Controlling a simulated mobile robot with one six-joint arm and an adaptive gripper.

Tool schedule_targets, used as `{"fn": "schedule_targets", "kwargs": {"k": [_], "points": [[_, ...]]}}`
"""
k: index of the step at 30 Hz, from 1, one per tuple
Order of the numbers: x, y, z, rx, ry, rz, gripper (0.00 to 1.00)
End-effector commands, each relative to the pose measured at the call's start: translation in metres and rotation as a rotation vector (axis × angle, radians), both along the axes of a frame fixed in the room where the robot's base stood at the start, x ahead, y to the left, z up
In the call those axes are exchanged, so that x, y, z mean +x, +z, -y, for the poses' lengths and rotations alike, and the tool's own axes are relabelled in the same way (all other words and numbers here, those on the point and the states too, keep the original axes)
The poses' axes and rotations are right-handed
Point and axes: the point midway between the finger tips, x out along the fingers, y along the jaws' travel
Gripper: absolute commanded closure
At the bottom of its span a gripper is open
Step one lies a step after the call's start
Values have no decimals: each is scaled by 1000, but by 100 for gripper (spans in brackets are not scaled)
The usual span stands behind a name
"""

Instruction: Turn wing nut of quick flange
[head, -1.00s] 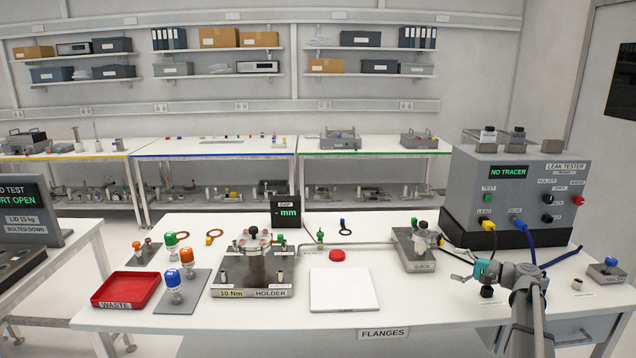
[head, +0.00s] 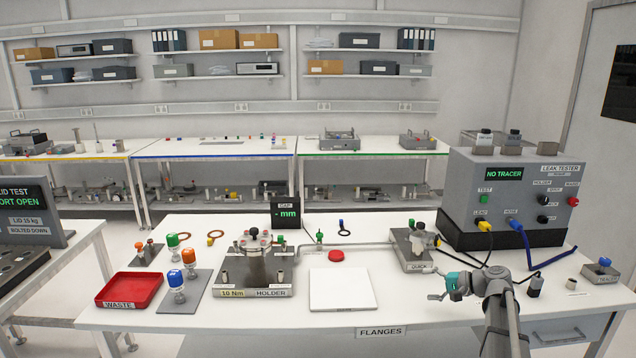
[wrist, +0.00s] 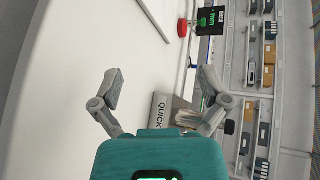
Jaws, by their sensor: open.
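The quick flange is on a grey block labelled QUICK (head: 412,251), towards the right of the white table in the head view. A pale fitting (head: 418,236) sits on top of the block, but its wing nut is too small to make out. In the wrist view the labelled block (wrist: 163,108) is partly hidden behind my gripper. My gripper (head: 435,296) is in front of the block, a little to its right, apart from it.
The leak tester (head: 512,200) stands behind on the right, with yellow and blue cables running onto the table. A white plate (head: 342,289), a red cap (head: 336,256) and the holder (head: 254,272) are to the left. The table front beside the plate is clear.

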Motion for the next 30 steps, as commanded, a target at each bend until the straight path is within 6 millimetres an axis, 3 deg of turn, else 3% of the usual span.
{"fn": "schedule_targets", "kwargs": {"k": [9,15,21,30], "points": [[-64,-33,-86,-333,170,-86,5],[-113,-51,-123,-581,297,-129,5],[-163,-61,-144,-832,421,-159,5],[-220,-59,-151,-1143,569,-180,5]]}}
